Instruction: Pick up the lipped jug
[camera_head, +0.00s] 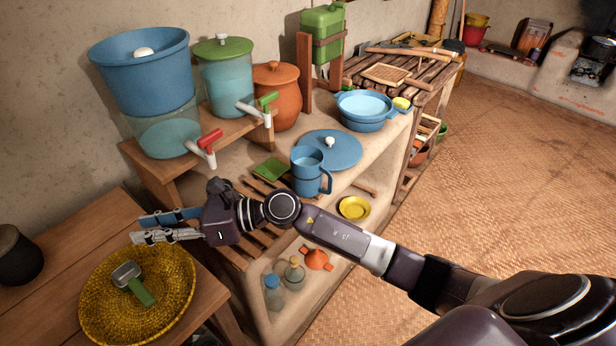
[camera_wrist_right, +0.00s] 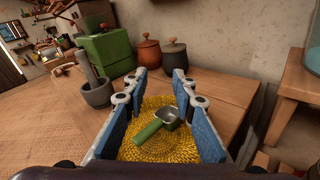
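The lipped jug (camera_head: 307,175) is a blue jug with a handle on its right side. It stands upright near the front edge of the shelf top, in front of a round blue lid (camera_head: 345,150). My right gripper (camera_head: 140,229) is open and empty, well to the left of the jug and lower in the picture. My right forearm passes just in front of the jug's foot. In the wrist view my right gripper (camera_wrist_right: 160,85) has its blue fingers spread above a yellow woven tray, and the jug does not show there. My left gripper is not in view.
The yellow woven tray (camera_head: 98,305) holds a green-handled scoop (camera_head: 140,288) on the wooden table. A red-tapped blue filter (camera_head: 145,80), a green-lidded dispenser (camera_head: 224,75) and an orange pot (camera_head: 276,95) stand behind. A blue pan (camera_head: 362,125) is right of the jug.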

